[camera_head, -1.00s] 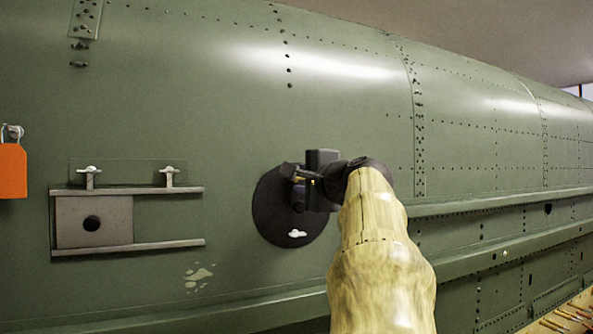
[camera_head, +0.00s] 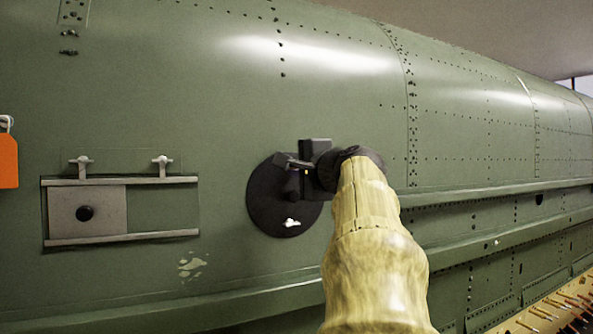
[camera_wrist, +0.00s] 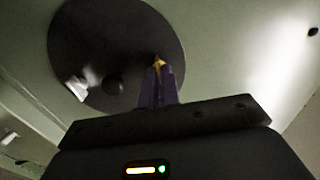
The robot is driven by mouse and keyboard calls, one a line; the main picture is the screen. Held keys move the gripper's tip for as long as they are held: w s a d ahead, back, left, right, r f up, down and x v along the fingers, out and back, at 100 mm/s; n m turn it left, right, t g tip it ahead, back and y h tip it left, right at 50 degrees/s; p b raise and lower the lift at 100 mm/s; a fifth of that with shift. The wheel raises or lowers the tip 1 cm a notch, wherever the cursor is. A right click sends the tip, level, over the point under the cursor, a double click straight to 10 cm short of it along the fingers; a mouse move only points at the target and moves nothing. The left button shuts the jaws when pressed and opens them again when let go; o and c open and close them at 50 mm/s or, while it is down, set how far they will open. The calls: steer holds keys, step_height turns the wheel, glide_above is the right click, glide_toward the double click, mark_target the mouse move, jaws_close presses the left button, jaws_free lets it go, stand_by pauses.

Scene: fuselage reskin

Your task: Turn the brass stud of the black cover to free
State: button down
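The round black cover (camera_head: 265,208) lies against the green fuselage skin, left of my arm in the head view. The brass stud (camera_wrist: 159,62) shows at my fingertips near the cover's edge. My gripper (camera_head: 297,163) has its fingers close together around the brass stud and appears shut on it. The fingers hide most of the stud.
A rail-framed sliding plate (camera_head: 88,212) with a dark hole is at left, with two pale wing fasteners above it. An orange padlock-like tag (camera_head: 8,160) hangs at the far left edge. Long ledges run along the fuselage below. A tool-covered surface (camera_head: 560,308) is at lower right.

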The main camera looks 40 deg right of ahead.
steer(key=shift+f+n+b, duration=0.1)
steer(key=shift+n+b, duration=0.4)
steer(key=shift+b, duration=0.05)
steer(key=shift+n+b, duration=4)
steer(key=shift+n, duration=4.4)
steer(key=c, duration=1.6)
jaws_free()
steer(key=shift+w+d, duration=0.1)
